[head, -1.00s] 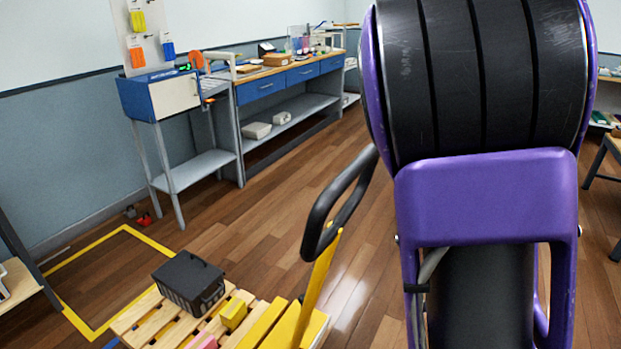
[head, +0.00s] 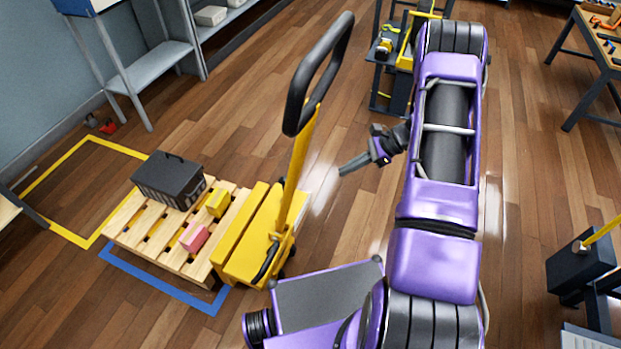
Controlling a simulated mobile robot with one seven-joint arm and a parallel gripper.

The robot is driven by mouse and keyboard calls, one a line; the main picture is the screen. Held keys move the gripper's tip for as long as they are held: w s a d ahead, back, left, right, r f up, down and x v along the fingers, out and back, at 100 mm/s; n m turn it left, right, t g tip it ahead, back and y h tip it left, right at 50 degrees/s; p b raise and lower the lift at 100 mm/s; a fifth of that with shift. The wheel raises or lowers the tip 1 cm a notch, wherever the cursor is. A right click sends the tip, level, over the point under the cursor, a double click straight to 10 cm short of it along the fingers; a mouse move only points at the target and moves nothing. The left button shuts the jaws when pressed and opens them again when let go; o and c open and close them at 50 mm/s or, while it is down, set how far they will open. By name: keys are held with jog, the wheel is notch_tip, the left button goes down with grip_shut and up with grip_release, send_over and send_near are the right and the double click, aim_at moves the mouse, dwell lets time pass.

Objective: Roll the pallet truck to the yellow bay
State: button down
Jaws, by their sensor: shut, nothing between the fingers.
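The yellow pallet truck (head: 247,240) stands at the middle left with its handle (head: 318,75) upright and slightly tilted, ending in a black loop. A wooden pallet (head: 140,235) sits over its forks, carrying a black crate (head: 168,182), a yellow block (head: 217,203) and a pink block (head: 195,236). The yellow bay (head: 68,158) is a taped floor outline to the left, beyond the pallet; the pallet covers its near right part. My gripper (head: 342,172) is shut and empty, to the right of the handle and apart from it, pointing left.
Blue tape (head: 165,288) marks the floor around the pallet's near side. A grey shelf table (head: 150,75) stands behind the bay, with small red and dark items (head: 105,126) near its leg. Workbenches stand at the right. Open wooden floor lies behind the truck.

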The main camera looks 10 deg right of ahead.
jog(key=w+a+f, duration=0.2)
jog(key=a+f, duration=0.3)
jog(key=a, duration=0.6)
jog(key=shift+a+f, duration=0.2)
jog(key=shift+f, duration=0.05)
jog(key=shift+a, duration=0.15)
